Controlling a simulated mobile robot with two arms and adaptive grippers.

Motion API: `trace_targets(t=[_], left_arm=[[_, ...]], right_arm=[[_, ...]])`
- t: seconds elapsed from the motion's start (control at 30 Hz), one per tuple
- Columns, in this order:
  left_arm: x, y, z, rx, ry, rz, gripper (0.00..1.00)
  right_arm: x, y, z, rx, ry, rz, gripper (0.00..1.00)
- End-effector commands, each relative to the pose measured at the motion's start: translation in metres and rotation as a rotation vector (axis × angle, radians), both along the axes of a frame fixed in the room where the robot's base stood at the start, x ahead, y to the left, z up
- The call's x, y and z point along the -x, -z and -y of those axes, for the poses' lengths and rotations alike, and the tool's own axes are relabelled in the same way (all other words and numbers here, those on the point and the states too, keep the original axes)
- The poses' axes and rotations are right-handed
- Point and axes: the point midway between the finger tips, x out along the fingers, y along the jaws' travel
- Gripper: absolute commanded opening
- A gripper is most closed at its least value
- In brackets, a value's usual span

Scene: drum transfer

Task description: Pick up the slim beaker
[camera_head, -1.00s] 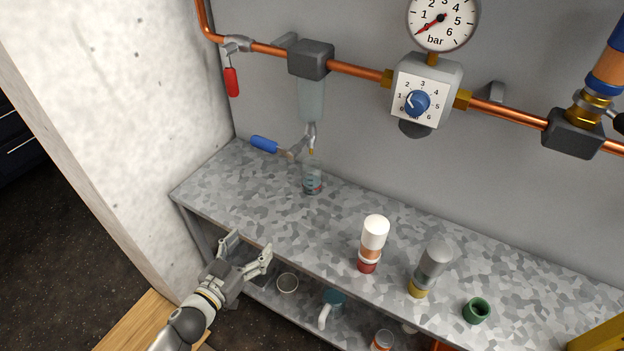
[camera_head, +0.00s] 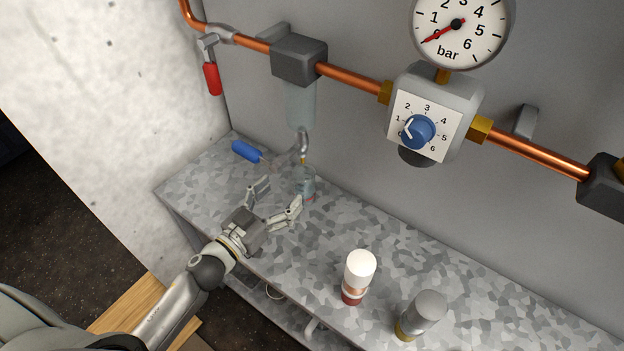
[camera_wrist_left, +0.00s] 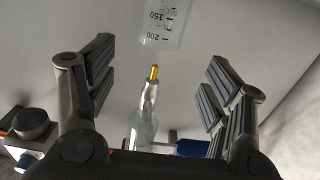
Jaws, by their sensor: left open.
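The slim beaker (camera_head: 306,184) is clear glass. It stands upright at the back of the grey mottled worktop (camera_head: 345,220), below the drain tap (camera_head: 302,148). In the left wrist view the beaker (camera_wrist_left: 160,22) shows at the top middle with printed volume marks, partly cut off by the frame edge. My left gripper (camera_head: 280,197) is open and empty, just in front of the beaker with its fingers pointing at it. In the left wrist view the left gripper (camera_wrist_left: 160,85) has its fingers spread wide, and the beaker lies beyond the gap between them. My right gripper is not seen.
A blue tap handle (camera_head: 247,152) and the clear filter bowl (camera_head: 300,104) are close by the beaker. A white-topped bottle (camera_head: 359,272) and a grey-topped one (camera_head: 424,313) stand at the right front. A pale wall (camera_head: 100,100) bounds the left side.

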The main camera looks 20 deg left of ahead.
Motion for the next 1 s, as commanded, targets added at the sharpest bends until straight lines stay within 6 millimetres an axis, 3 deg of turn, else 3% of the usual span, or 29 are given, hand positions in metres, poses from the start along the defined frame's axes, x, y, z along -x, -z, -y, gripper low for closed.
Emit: trace_targets(t=[0.37, 0.57, 0.7, 1.0], left_arm=[[-0.043, 0.000, 0.015, 0.000, -0.001, 0.001, 0.74], [-0.054, 0.002, 0.020, 0.003, -0.001, 0.001, 0.74], [-0.072, 0.006, 0.028, 0.003, -0.001, 0.001, 0.74], [-0.094, 0.008, 0.036, 0.001, -0.001, 0.000, 0.74]], right_arm=[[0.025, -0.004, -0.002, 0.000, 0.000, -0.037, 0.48], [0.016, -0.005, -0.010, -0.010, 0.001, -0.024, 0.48], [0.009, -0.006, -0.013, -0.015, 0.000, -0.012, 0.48], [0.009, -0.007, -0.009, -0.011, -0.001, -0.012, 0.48]])
